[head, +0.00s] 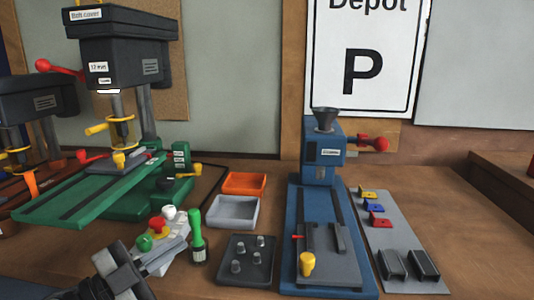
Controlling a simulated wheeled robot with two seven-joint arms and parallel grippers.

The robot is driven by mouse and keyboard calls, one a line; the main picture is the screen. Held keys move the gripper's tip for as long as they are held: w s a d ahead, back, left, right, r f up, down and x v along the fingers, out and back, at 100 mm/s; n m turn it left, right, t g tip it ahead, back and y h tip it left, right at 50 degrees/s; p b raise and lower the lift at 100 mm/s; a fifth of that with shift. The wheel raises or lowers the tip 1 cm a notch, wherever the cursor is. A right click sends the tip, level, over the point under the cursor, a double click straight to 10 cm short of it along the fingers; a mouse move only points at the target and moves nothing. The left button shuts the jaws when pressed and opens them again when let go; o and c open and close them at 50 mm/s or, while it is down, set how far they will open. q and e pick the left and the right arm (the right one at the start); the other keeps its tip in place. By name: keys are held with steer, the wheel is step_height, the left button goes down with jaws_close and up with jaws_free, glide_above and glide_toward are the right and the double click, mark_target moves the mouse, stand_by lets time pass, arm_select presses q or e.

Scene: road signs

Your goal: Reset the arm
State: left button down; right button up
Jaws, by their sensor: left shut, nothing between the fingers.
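My left gripper (172,252) comes in at the bottom left, dark with grey fingers pointing up and to the right. Its fingers are shut and empty. It overlaps the lower part of a pale control box (178,228) with red, white, green and yellow knobs; I cannot tell whether it touches the box. My right gripper is out of view.
A green drill press (125,50) stands at the left. Orange (244,183) and grey (234,224) trays and a dark pegged block (247,275) lie mid-table. A blue machine (322,160) and a grey strip (385,222) with small parts are to the right.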

arm_select(q)
steer(key=s+f+n+t+y, duration=0.1)
steer(key=f+n+y, duration=0.1)
steer(key=f+n, duration=0.1)
steer(key=s+f+n+t+y, duration=0.1)
steer(key=f+n+y, duration=0.2)
steer(key=f+n, duration=0.1)
steer(key=s+f+n+t+y+b, duration=0.1)
steer(key=f+n+y, duration=0.2)
steer(key=f, duration=0.3)
steer(key=shift+s+a+n+t, duration=0.1)
steer(key=shift+s+n+t, duration=0.2)
steer(key=shift+n+t, duration=0.1)
steer(key=s+d+f+n+g+y+b, duration=0.1)
steer(key=s+d+f+n+g+y, duration=0.2)
steer(key=s+f, duration=1)
step_height(320, 180, down, 3)
steer(key=n+g+y, duration=0.1)
steer(key=n+g, duration=0.1)
steer(key=g, duration=0.1)
steer(key=shift+s+f+n+g, duration=0.2)
steer(key=shift+n+g, duration=0.1)
steer(key=shift+g, duration=0.1)
steer(key=shift+w, duration=0.1)
